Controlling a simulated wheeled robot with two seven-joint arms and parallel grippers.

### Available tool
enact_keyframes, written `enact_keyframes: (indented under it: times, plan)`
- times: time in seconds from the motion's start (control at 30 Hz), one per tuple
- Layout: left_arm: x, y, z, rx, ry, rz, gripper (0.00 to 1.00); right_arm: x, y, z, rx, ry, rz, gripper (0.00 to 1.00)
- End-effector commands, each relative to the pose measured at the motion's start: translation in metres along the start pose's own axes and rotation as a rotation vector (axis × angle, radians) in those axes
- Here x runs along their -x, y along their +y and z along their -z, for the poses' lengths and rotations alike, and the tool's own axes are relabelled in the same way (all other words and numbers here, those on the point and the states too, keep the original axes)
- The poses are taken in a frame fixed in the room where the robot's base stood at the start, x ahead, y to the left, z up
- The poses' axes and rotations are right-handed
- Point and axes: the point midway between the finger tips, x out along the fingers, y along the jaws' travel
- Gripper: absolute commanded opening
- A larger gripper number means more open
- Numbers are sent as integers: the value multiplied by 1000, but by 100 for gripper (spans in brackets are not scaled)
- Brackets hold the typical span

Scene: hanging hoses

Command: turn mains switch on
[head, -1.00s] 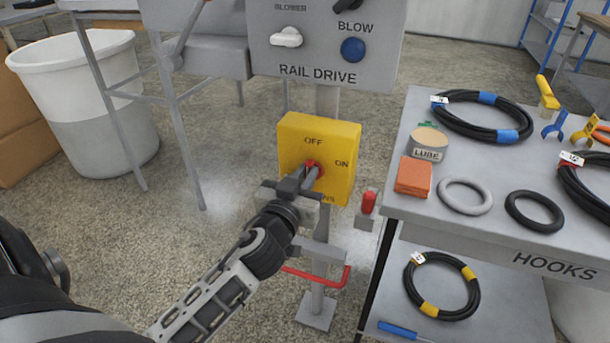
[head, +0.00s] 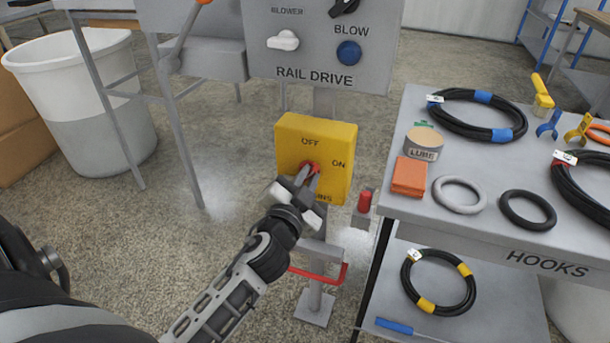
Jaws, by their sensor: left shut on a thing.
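The mains switch is a yellow box (head: 335,145) on a grey post, marked OFF at the top and ON at the right, with lower lettering partly hidden. Its red knob (head: 311,166) is at the middle of the box face, mostly covered by my fingers. My left gripper (head: 307,176) is shut on the red knob, its fingers reaching in from the lower left and its body tilted. Which mark the knob points to cannot be told. My right gripper does not show.
The grey rail drive panel (head: 290,78) is above the box. A red button (head: 365,202) and a red bar (head: 325,275) are near the post. The hooks table (head: 400,205) with hoses, a lube tin (head: 424,143) and an orange block (head: 409,176) is at right. A white bin (head: 85,100) stands left.

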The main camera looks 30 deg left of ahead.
Motion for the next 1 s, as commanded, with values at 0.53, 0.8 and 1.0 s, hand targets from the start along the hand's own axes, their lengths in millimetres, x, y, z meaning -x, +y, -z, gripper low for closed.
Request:
enact_keyframes:
  times: [0.53,0.8,1.0]
  plan:
    - [-1,8,-1,-518,2,2,0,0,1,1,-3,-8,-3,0]
    - [-1,10,-3,-736,3,3,0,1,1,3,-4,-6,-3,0]
    - [-1,12,-4,-846,3,3,0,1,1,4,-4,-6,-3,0]
